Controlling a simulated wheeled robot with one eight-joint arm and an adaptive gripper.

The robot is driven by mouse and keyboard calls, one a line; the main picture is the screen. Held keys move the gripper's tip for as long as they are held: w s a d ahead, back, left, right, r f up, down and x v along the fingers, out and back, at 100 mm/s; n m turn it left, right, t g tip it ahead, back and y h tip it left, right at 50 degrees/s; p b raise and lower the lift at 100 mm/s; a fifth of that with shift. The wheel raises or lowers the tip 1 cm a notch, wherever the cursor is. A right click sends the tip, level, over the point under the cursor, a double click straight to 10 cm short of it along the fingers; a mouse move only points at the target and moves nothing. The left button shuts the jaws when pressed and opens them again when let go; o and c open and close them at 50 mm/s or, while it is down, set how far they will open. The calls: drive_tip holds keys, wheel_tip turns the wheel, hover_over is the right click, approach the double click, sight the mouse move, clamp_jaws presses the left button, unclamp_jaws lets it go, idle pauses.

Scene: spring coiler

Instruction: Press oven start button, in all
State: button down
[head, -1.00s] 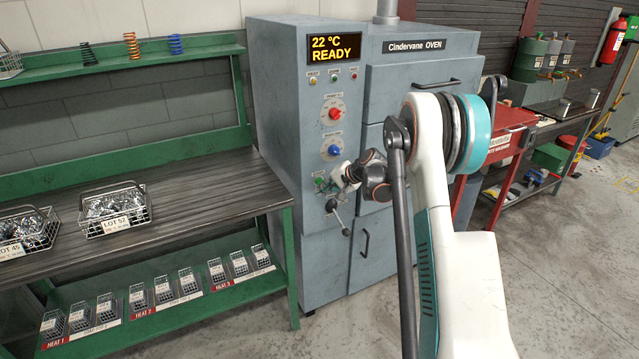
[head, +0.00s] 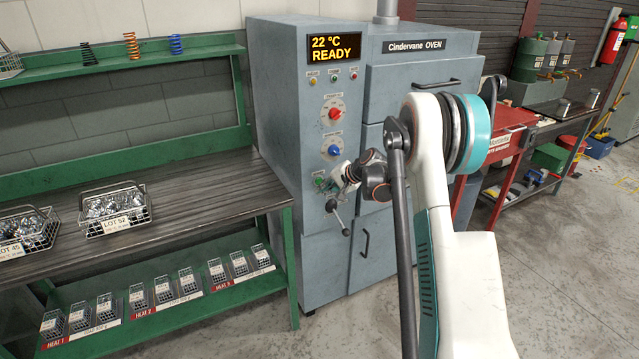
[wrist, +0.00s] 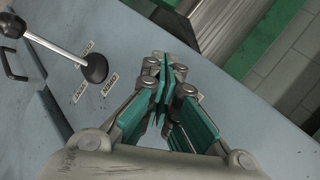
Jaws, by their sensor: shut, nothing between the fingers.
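The grey oven (head: 420,72) stands in the middle of the head view, its display (head: 334,50) reading 22 °C READY. A green button (head: 319,181) sits low on its control panel, below a red dial (head: 335,114) and a blue dial (head: 334,150). My gripper (head: 330,187) is at the panel right beside the green button, partly hidden by my arm. In the wrist view my gripper (wrist: 165,75) is shut and empty, its teal fingers together and pointing at the panel. The button is not visible there; I cannot tell whether the fingertips touch it.
A lever (head: 339,215) projects from the panel just below my gripper; its black round base (wrist: 94,68) shows left of the fingers in the wrist view. A green workbench (head: 190,175) with wire baskets stands to the left. A red cart (head: 500,130) stands to the right.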

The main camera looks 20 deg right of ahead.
drive_tip(key=shift+w, duration=0.15)
drive_tip(key=shift+w, duration=0.25)
drive_tip(key=shift+w, duration=0.35)
idle(0.6)
idle(0.3)
drive_tip(key=shift+s, duration=0.8)
drive_tip(key=s+b, duration=0.1)
drive_tip(key=s, duration=0.4)
drive_tip(key=shift+d, duration=0.1)
idle(0.8)
